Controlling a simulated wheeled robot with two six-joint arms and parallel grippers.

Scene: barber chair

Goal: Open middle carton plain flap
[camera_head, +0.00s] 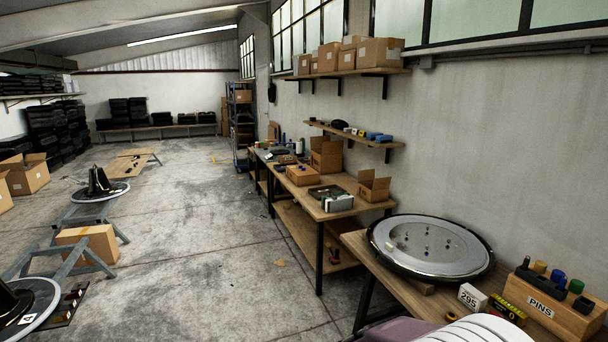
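Several brown cartons are in view, and I cannot tell which one is the middle carton. A row of cartons (328,57) stands on the high wall shelf at the right; they look closed, but their flaps are too small to make out. Two cartons with raised flaps stand on the workbench: a taller one (325,156) and a smaller one (374,187). A carton that looks closed (92,242) sits on the floor by a metal trestle at the left. An open carton (27,176) stands at the far left. Neither of my grippers is in view.
A long workbench (340,210) runs along the right wall. A nearer bench holds a large round metal disc (430,246), a PINS box (548,306) and small boxes. Trestles with round bases (100,190) line the left. The concrete floor (205,235) between is mostly clear.

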